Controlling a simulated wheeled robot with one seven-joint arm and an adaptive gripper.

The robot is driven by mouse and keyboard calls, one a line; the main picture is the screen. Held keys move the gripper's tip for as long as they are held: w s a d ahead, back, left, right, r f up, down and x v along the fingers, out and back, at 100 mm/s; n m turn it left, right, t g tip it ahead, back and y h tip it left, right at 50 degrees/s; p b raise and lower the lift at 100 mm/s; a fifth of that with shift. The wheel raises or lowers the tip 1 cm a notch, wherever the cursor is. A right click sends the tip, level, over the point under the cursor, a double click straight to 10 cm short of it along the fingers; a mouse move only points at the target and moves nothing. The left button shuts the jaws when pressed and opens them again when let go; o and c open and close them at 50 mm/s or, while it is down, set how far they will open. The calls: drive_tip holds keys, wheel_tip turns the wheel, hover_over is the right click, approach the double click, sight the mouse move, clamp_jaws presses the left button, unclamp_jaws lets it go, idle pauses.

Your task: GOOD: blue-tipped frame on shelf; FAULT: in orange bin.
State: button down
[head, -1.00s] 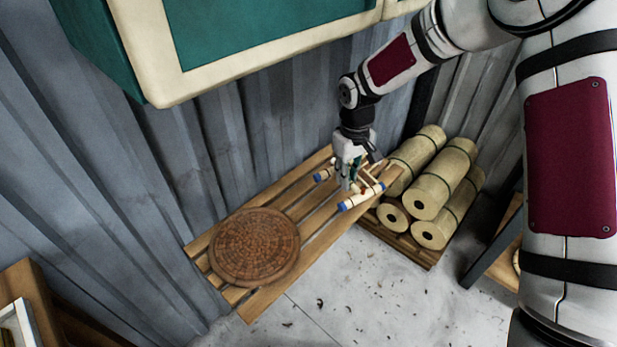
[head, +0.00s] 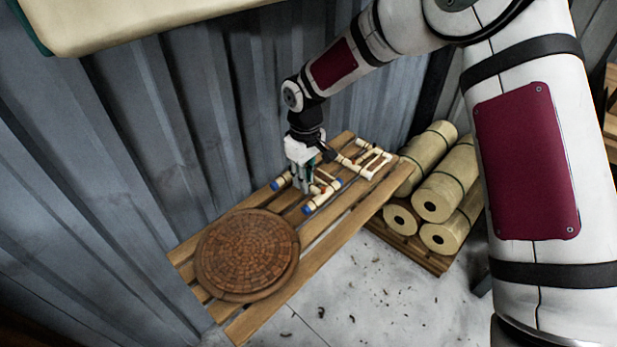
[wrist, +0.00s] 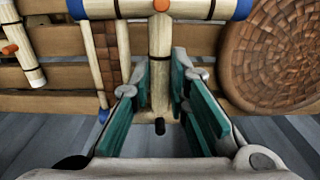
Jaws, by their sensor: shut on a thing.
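A blue-tipped cream rattan frame (head: 323,192) is over the slatted wooden shelf (head: 262,312). Blue ends of the frame (wrist: 100,55) show at the top and lower left. I cannot tell whether it touches the slats. A second cream frame (head: 366,161) lies to the right, without visible blue. No orange bin is in view.
A round brown woven mat (head: 247,255) lies on the shelf's left part. Rolled cream bundles (head: 441,190) are stacked on a pallet to the right. A corrugated grey wall (head: 170,150) stands behind. Bare slats lie between mat and frame.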

drive_tip(key=shift+d+f+b, duration=0.15)
drive_tip(key=shift+f+b, duration=1.7)
drive_tip(key=shift+f, duration=1.35)
drive_tip(key=shift+f, duration=0.2)
drive_tip(key=c, duration=1.5)
unclamp_jaws()
drive_tip(key=shift+o, duration=0.2)
drive_tip(key=shift+r, duration=0.1)
